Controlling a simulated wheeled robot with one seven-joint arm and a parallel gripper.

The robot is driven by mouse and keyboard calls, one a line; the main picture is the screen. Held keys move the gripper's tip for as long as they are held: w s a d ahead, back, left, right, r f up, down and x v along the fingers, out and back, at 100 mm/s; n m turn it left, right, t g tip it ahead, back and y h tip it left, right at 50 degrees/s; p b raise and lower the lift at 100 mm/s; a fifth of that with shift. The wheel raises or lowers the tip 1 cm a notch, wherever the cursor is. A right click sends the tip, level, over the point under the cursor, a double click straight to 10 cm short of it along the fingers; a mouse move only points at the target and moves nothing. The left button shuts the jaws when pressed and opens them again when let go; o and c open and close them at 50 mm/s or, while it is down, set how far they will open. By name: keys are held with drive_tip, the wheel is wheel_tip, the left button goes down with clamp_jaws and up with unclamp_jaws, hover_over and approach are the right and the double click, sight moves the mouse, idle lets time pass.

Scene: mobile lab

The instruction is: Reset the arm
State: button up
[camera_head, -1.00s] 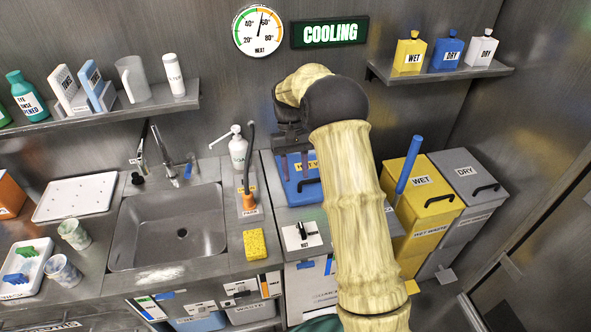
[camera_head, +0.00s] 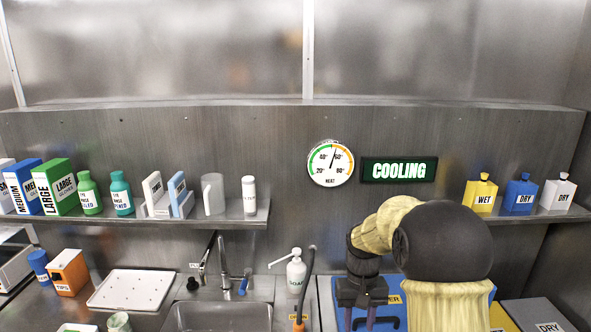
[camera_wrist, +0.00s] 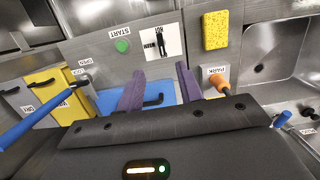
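My gripper (camera_head: 359,312) hangs pointing down at the lower middle of the head view, in front of my cream-coloured arm's dark wrist. In the wrist view my gripper (camera_wrist: 158,82) shows two purple fingers spread apart with nothing between them. Beyond the fingers lies a blue lid (camera_wrist: 165,92) with a black handle. The arm is bent, with its dark rounded joint high at the right of the gripper. The fingertips are partly cut off by the head view's lower edge.
A sink (camera_head: 222,318) and a soap bottle (camera_head: 296,272) stand left of my gripper. A loaded shelf (camera_head: 235,215) runs along the wall at left; another shelf (camera_head: 555,214) holds three labelled bottles at right. The wrist view shows a yellow bin (camera_wrist: 60,97) and a sponge (camera_wrist: 216,30).

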drive_tip(key=s+r+t+p, duration=0.1)
drive_tip(key=s+t, duration=0.3)
drive_tip(key=s, duration=1.2)
drive_tip(key=shift+d+r, duration=0.2)
drive_tip(key=shift+r, duration=0.15)
